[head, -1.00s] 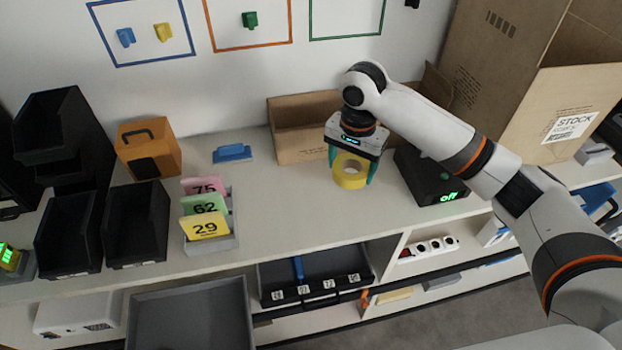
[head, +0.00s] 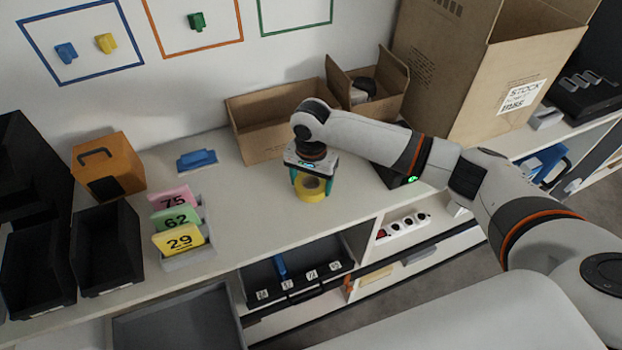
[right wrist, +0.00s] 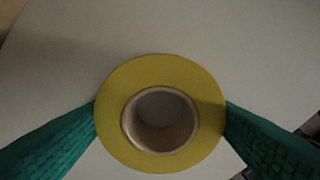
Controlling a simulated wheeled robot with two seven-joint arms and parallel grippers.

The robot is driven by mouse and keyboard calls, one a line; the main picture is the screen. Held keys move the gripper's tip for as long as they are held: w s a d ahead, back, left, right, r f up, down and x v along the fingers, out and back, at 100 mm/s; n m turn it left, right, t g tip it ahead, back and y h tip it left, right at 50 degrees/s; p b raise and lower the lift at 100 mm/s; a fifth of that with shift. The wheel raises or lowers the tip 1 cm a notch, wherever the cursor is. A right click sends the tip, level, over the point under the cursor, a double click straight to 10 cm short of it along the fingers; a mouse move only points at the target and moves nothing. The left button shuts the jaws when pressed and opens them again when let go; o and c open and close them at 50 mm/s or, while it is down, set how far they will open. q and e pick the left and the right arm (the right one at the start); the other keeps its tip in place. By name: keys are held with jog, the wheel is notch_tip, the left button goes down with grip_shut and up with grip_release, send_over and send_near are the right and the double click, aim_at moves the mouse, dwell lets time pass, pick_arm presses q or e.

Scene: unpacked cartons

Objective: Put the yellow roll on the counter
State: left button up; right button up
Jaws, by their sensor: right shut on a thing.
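The yellow roll (head: 311,194) is a short ring with a pale cardboard core. My right gripper (head: 311,183) points down and holds it between two green fingers. In the right wrist view the roll (right wrist: 160,70) is seen from above, with a finger pressed on each side. The roll is low over the pale counter (head: 260,205), in front of the open carton; I cannot tell whether its underside touches the surface. My left gripper is not in view.
An open carton (head: 250,150) stands behind the roll. A dark device with a green display (head: 411,180) is to the right, partly behind my arm. Numbered cards (head: 180,240) in a grey holder stand to the left. The counter between is clear.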

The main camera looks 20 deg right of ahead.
jog(key=o, duration=1)
jog(key=shift+f, duration=0.1)
notch_tip(320, 180, up, 12)
jog(key=b, duration=0.1)
jog(key=shift+b, duration=0.3)
